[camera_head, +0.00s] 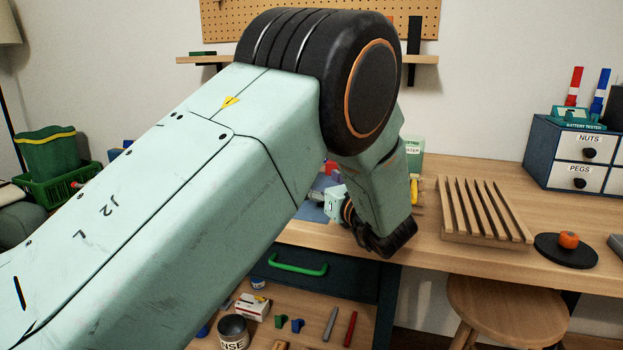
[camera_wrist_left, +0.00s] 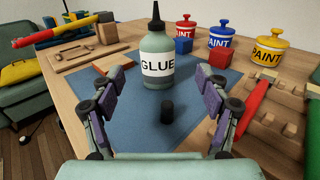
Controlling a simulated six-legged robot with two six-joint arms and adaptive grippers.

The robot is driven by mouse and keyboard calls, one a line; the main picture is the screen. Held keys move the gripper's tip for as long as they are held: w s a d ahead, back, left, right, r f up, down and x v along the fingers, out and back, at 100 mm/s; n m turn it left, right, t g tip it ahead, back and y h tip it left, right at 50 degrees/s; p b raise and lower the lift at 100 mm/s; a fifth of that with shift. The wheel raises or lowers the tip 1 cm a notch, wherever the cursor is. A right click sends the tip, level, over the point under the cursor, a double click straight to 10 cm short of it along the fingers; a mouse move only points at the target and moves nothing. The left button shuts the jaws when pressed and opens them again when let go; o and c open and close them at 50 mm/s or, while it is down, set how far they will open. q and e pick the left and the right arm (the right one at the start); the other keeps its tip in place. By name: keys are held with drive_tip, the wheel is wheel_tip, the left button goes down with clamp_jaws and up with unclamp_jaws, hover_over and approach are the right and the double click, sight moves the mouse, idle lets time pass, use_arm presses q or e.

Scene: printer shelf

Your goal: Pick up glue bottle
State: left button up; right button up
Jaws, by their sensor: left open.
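In the left wrist view the glue bottle (camera_wrist_left: 157,72) stands upright on a blue mat (camera_wrist_left: 187,118). It is pale green with a black nozzle and a white GLUE label. My left gripper (camera_wrist_left: 162,95) is open, with its two fingers apart on either side of the view. The bottle stands ahead of the fingers, roughly centred between them, and nothing is held. A small dark cylinder (camera_wrist_left: 167,110) shows between the fingers, in front of the bottle. In the head view my left arm comes in from the left and hides much of the workbench, and I cannot make out the bottle there.
Paint pots (camera_wrist_left: 269,48) in red, blue and yellow stand behind to the right, near red and blue blocks. A wooden rack (camera_wrist_left: 275,108) is at right. In the head view a slatted rack (camera_head: 480,212) and drawers (camera_head: 575,155) stand on the bench (camera_head: 440,250).

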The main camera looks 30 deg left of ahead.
use_arm(q)
drive_tip(key=b+x, duration=0.1)
drive_tip(key=x, duration=0.5)
drive_tip(key=shift+s+a+f+b, duration=0.1)
drive_tip(key=shift+a+f+b, duration=0.15)
drive_tip(key=shift+a+b, duration=0.15)
drive_tip(key=shift+a, duration=0.15)
drive_tip(key=shift+r, duration=0.1)
drive_tip(key=shift+c, duration=0.3)
drive_tip(key=c, duration=0.9)
